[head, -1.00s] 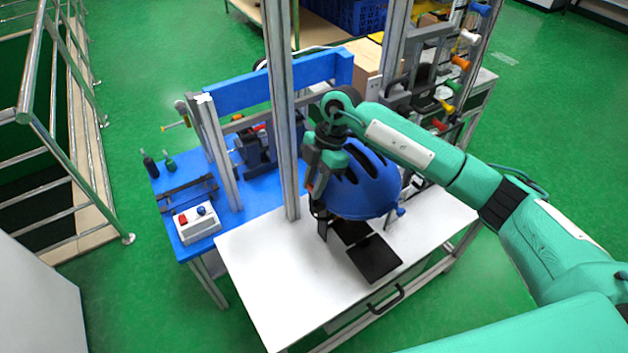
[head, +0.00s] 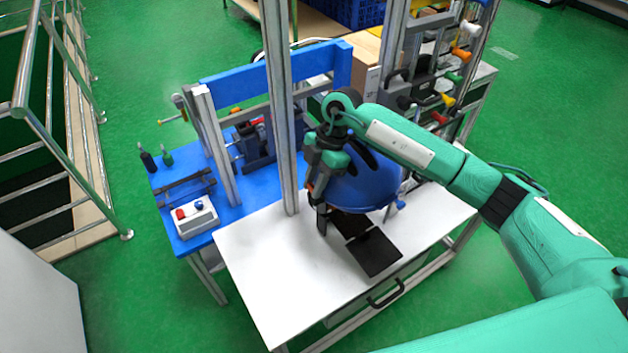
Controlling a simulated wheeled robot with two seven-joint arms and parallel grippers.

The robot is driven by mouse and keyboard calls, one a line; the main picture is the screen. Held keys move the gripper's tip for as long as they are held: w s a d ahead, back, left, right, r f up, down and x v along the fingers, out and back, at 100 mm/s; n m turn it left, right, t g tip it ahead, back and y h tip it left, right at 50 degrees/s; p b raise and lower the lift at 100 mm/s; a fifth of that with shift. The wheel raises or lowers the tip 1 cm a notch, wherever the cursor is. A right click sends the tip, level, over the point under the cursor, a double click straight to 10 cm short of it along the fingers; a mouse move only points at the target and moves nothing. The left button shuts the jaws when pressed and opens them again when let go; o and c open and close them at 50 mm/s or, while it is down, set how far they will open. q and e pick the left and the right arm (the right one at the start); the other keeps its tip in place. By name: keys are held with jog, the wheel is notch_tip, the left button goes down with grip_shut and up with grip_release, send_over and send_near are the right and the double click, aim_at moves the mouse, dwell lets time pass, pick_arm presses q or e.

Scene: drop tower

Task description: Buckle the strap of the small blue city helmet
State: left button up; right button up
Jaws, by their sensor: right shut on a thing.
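The small blue city helmet (head: 372,188) sits dome up at the back of the white table, partly hidden behind my right gripper and forearm. My right gripper (head: 321,216) points down at the helmet's left edge, its fingers close to the rim. It is shut on a thin piece at the strap's place; the strap and buckle are too small and covered to make out. A small blue part (head: 397,209) shows below the helmet's right rim. My left gripper is not in view.
Black plates (head: 374,254) lie on the white table (head: 285,275) in front of the helmet. A grey upright post (head: 281,120) stands close left of my gripper. A blue bench holds a button box (head: 196,216). The table's front left is clear.

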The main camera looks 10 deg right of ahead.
jog(key=shift+f, duration=0.2)
dwell(0.4)
jog(key=o, duration=0.8)
jog(key=shift+o, duration=0.2)
jog(key=b+v, duration=0.3)
jog(key=v, duration=0.9)
jog(key=shift+d+r+b, duration=0.15)
jog(key=shift+r+b, duration=0.1)
jog(key=shift+b, duration=0.1)
jog(key=shift+w+d+r, duration=0.15)
jog(key=shift+d+r, duration=0.05)
jog(key=shift+r, duration=0.35)
